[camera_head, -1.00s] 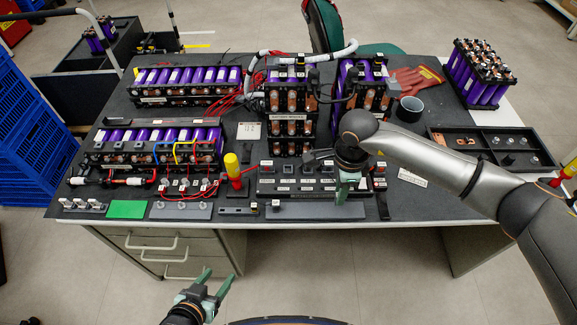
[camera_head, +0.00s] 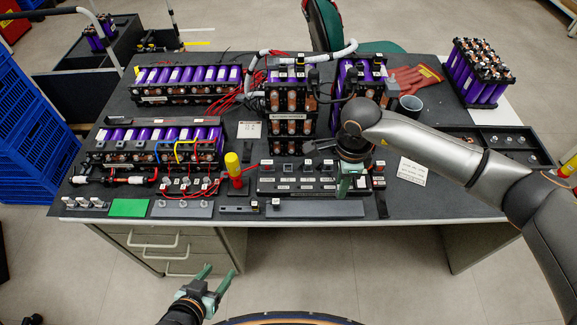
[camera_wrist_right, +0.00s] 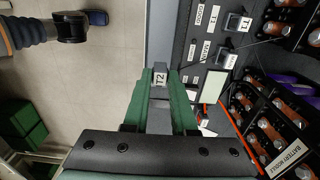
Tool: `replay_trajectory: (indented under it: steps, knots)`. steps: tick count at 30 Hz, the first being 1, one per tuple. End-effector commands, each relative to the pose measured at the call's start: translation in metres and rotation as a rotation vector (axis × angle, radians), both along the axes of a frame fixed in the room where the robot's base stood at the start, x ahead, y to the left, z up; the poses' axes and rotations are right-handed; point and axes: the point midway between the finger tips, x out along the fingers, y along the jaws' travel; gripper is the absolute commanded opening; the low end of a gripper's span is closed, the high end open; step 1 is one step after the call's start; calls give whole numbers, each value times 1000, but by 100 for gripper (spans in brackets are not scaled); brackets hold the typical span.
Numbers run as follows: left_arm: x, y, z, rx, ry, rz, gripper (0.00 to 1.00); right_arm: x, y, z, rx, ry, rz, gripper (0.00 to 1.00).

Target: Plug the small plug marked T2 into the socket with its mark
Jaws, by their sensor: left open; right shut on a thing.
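The small T2 plug (camera_wrist_right: 160,79) is grey with a white label reading T2. My right gripper (camera_wrist_right: 161,90) is shut on it, with the plug between the green fingertips. In the head view my right gripper (camera_head: 345,188) is over the right part of the black socket panel (camera_head: 268,186) and hides some of it. The panel also shows in the right wrist view (camera_wrist_right: 203,50), right of the plug, with dark square fittings and white labels; one reads T1. The plug appears apart from the panel. My left gripper (camera_head: 213,284) is open and empty in front of the table.
A yellow-topped red tool (camera_head: 233,168) stands left of the panel. Battery modules (camera_head: 290,115) stand behind it. A grey strip (camera_head: 315,209) lies along the front edge. A black cup (camera_head: 409,107), red gloves (camera_head: 412,79) and a black tray (camera_head: 500,145) are at the right.

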Motion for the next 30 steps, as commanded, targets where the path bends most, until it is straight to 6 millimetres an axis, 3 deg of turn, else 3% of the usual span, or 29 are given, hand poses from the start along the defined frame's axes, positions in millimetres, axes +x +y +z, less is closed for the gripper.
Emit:
replay_trajectory:
  steps: [3,11,24,30]
  knots:
    - [0,0,7,0,0,0,60,0,0,12,0,0,1,0]
    - [0,0,3,0,0,0,60,1,2,9,0,1,1,0]
    - [0,0,-58,0,2,-1,60,48,54,4,1,-2,1,0]
    - [-2,-1,-65,0,11,-3,60,56,63,9,0,0,1,0]
